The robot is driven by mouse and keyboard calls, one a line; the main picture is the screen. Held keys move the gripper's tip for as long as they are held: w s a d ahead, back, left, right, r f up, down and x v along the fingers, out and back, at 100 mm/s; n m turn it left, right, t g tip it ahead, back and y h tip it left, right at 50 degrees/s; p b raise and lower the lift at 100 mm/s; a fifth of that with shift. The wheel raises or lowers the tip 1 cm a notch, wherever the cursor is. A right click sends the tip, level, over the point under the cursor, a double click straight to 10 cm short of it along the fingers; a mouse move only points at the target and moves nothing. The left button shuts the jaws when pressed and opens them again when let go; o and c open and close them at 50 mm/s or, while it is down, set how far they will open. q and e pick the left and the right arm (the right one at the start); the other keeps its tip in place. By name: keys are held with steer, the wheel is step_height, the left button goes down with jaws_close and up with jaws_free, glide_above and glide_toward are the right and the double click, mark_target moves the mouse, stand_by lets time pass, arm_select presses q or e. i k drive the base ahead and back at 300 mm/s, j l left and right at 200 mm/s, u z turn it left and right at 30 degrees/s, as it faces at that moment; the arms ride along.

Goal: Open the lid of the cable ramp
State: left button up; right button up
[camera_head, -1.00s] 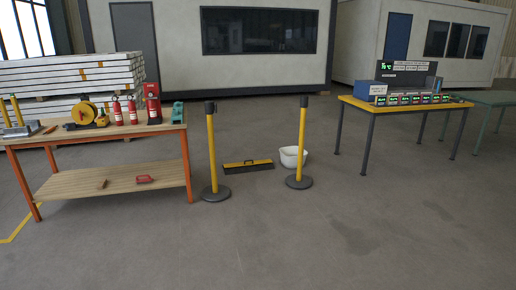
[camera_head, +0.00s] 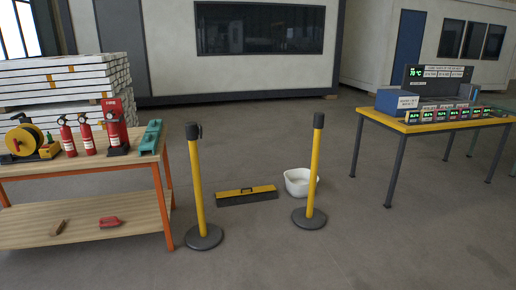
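The cable ramp (camera_head: 246,195) lies on the floor, a low dark block with a yellow lid on top. The lid looks shut, with a small dark handle (camera_head: 247,189) near its middle. The ramp sits behind and between two yellow posts, the left post (camera_head: 199,190) and the right post (camera_head: 315,170), each on a dark round base. Neither of my grippers shows in the head view.
A white bucket (camera_head: 297,188) stands behind the right post. A workbench (camera_head: 60,215) with fire extinguishers (camera_head: 88,137) is at left. A yellow-topped table (camera_head: 440,125) with small displays is at right. The floor in front is clear.

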mark_target(247, 191)
steer(key=i, duration=5.75)
